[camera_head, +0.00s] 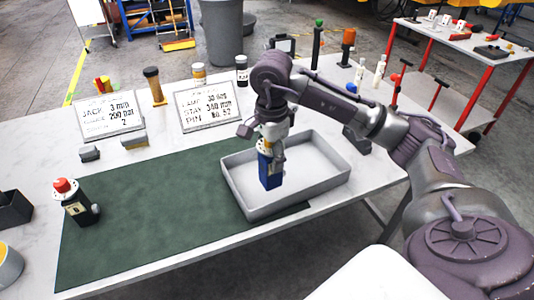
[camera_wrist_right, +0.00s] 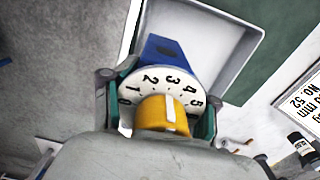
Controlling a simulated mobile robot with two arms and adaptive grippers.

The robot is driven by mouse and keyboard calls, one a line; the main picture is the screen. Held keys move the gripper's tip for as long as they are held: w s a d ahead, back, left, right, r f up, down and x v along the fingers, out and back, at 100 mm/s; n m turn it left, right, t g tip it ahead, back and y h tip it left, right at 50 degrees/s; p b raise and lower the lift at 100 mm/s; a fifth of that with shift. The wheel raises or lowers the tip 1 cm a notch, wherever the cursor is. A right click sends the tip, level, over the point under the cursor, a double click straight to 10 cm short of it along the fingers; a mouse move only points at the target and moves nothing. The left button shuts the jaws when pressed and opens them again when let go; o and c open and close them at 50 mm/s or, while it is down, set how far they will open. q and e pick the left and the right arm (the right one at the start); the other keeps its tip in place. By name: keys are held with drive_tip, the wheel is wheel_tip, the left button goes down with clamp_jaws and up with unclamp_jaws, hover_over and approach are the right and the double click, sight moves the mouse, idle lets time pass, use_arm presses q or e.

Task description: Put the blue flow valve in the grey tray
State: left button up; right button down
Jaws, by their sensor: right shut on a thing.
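The blue flow valve (camera_head: 269,172) is held upright in my right gripper (camera_head: 271,146), inside the outline of the grey tray (camera_head: 318,160), towards its left side. I cannot tell whether its base touches the tray floor. In the right wrist view the valve's blue body (camera_wrist_right: 160,48) shows beyond a white numbered dial and a yellow knob, with the gripper's fingers on both sides of the dial. The rest of the tray is empty. A wall of the tray (camera_wrist_right: 215,22) also shows in the wrist view. My left gripper is out of view.
A dark valve with a red knob (camera_head: 76,203) stands on the left of the green mat (camera_head: 150,215). Two sign plates (camera_head: 110,116) and several small items line the back of the table. A dark bin (camera_head: 14,209) sits at the left edge. The mat's middle is clear.

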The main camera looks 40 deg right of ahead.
drive_tip(key=w+f+p, duration=0.1)
drive_tip(key=w+f, duration=0.1)
drive_tip(key=w+d+f, duration=0.1)
drive_tip(key=w+f, duration=0.1)
drive_tip(key=f, duration=0.1)
drive_tip(key=w+f+p, duration=0.1)
drive_tip(key=w+f, duration=0.1)
drive_tip(key=shift+w+d+f+p, duration=0.15)
drive_tip(key=shift+d+f+p, duration=0.1)
drive_tip(key=shift+f+p, duration=0.15)
drive_tip(key=shift+f+b, duration=0.2)
drive_tip(key=shift+b, duration=0.1)
drive_tip(key=shift+c, duration=1.4)
unclamp_jaws()
drive_tip(key=shift+r, duration=0.15)
